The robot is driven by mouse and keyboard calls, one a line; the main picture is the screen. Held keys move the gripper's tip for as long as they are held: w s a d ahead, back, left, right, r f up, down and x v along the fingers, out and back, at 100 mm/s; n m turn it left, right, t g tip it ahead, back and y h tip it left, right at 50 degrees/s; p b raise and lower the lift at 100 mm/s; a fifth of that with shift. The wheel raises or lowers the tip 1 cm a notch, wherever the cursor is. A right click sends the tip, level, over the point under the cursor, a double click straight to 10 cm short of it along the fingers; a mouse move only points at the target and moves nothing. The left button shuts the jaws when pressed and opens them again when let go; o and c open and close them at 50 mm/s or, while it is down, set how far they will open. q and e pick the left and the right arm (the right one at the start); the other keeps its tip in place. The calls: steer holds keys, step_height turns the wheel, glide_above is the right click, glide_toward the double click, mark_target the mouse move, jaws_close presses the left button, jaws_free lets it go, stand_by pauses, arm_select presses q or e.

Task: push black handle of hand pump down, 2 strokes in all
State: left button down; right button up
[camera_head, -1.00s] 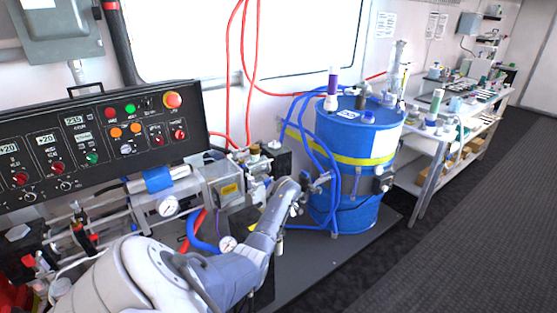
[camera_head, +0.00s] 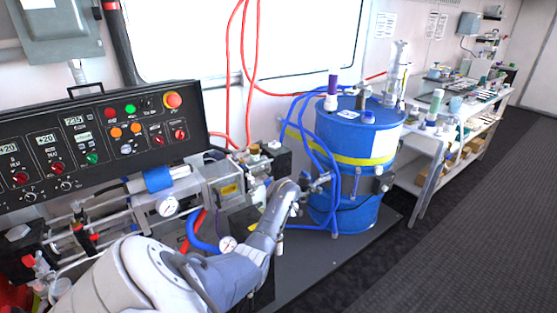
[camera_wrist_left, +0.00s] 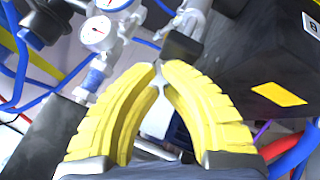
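My left arm comes in from the bottom of the head view, and its wrist (camera_head: 285,195) is between the proportioner and the blue drum. In the left wrist view, the yellow fingers of my left gripper (camera_wrist_left: 159,68) curve together, with their tips almost touching. I see nothing clearly gripped; a pale part shows behind the gap. A dark piece (camera_wrist_left: 182,48) at the end of a silver cylinder (camera_wrist_left: 192,18) is just beyond the fingertips. It may be the black pump handle, but I cannot be sure, nor whether the fingers touch it. My right gripper is out of view.
The blue drum (camera_head: 340,205) with bottles on its lid stands right of my wrist. The black control panel (camera_head: 100,140) and a pressure gauge (camera_head: 167,206) are to the left. Blue hoses (camera_head: 330,150) loop close by. A dark block (camera_wrist_left: 262,60) fills the wrist view's right side.

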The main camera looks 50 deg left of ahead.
arm_select(q)
steer(key=shift+d+f, duration=0.1)
steer(key=shift+f, duration=1.4)
stand_by(1.6)
steer(key=shift+r, duration=2.15)
steer(key=shift+r, duration=2.55)
